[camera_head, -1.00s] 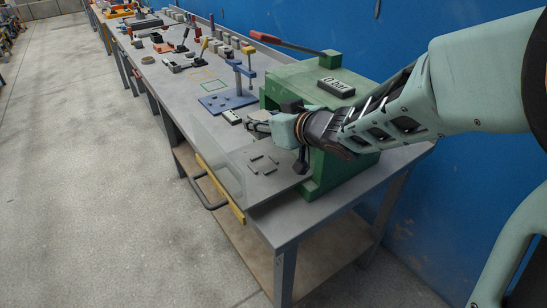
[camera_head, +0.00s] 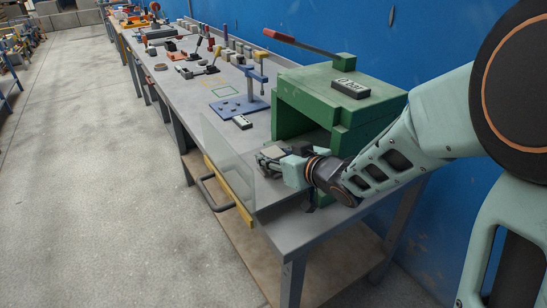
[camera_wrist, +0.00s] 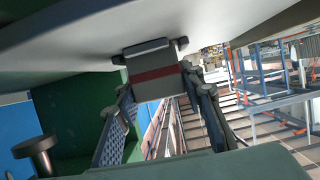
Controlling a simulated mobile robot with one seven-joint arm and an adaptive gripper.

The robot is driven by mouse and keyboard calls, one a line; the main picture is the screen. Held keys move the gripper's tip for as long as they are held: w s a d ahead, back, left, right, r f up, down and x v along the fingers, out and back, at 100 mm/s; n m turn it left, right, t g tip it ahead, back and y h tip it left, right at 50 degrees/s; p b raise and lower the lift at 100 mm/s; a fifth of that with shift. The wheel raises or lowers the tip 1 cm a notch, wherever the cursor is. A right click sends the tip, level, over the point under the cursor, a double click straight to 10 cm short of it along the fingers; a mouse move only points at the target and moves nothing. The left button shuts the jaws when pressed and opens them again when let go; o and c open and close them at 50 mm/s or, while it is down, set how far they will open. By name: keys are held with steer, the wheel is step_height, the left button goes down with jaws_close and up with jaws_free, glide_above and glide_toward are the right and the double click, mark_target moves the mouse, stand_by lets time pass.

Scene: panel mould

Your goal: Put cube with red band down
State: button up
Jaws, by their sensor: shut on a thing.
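The grey cube with a red band (camera_wrist: 154,74) is held between my fingers in the wrist view, its band facing the camera. My gripper (camera_head: 268,156) is shut on it, in front of the green press housing (camera_head: 306,104) near the front of the bench. In the head view the cube is too small and too covered by my fingers to tell clearly. I cannot tell whether its underside touches anything. The surface just below my gripper is mostly hidden by my gripper and wrist.
A clear panel (camera_head: 226,158) with a yellow strip (camera_head: 228,192) and dark handle (camera_head: 214,191) stands left of my gripper. A small display box (camera_head: 243,122) lies beside a blue fixture (camera_head: 240,105). A gauge (camera_head: 350,88) sits on the housing.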

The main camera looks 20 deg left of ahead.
steer(key=shift+f, duration=0.2)
steer(key=o, duration=1.2)
steer(key=shift+o, duration=0.2)
steer(key=shift+r, duration=0.1)
steer(key=shift+s+d+r, duration=0.1)
steer(key=shift+d+r, duration=0.1)
steer(key=shift+r, duration=0.1)
steer(key=p+v, duration=0.2)
steer(key=v, duration=0.8)
steer(key=shift+s+d+r+p, duration=0.15)
steer(key=shift+r+p, duration=0.05)
steer(key=shift+p, duration=0.15)
steer(key=shift+s+d+r, duration=0.1)
steer(key=shift+s+d, duration=0.25)
